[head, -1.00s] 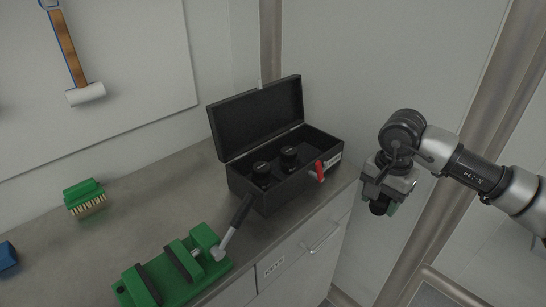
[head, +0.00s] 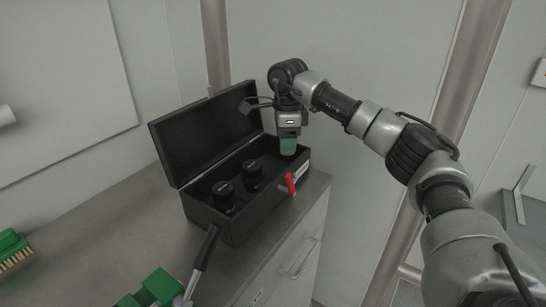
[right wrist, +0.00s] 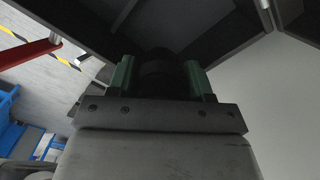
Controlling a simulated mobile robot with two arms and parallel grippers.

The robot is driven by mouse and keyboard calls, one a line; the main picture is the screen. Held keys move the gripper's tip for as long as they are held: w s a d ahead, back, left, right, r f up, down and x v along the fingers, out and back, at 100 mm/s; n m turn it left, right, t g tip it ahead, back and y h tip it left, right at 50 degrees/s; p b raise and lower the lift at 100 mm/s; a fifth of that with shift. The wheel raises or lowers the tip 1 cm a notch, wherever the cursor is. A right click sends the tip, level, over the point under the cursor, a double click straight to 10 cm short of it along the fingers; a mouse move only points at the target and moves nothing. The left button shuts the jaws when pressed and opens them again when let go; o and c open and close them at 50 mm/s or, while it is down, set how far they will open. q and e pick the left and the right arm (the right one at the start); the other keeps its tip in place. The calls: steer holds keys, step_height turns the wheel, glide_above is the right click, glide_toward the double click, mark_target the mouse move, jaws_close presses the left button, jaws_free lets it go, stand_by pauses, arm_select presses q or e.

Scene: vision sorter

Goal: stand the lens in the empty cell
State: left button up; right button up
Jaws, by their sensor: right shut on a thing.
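The open black case (head: 243,217) stands on the bench with its lid tilted back. Two dark lenses stand upright in its left (head: 223,194) and middle (head: 252,174) cells. My right gripper (head: 288,147) points down over the case's right end, where the empty cell is, with its green fingertips at about rim height. In the right wrist view a dark round lens (right wrist: 163,72) sits between the two green fingers, and the gripper is shut on it. In the head view that lens is hidden by the fingers and the case wall. I cannot tell whether it touches the cell floor. My left gripper is out of view.
A red latch-like piece (head: 290,184) sticks out at the case's front right. A black-handled tool (head: 207,248) leans up close to the case's front left. A green vise (head: 155,289) and a green brush (head: 14,247) are on the bench to the left.

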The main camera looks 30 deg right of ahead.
mark_target(275, 169)
steer(key=shift+w+a+f, duration=0.4)
steer(key=shift+w+f, duration=0.05)
steer(key=shift+w, duration=0.2)
steer(key=shift+w+a+f, duration=0.4)
steer(key=shift+w+f, duration=0.05)
steer(key=shift+w, duration=0.15)
steer(key=shift+f+p, duration=0.3)
steer(key=shift+f, duration=1.75)
steer(key=o, duration=0.7)
steer(key=shift+f, duration=0.15)
steer(key=shift+o, duration=0.2)
step_height(275, 169, up, 12)
steer(key=shift+r, duration=0.2)
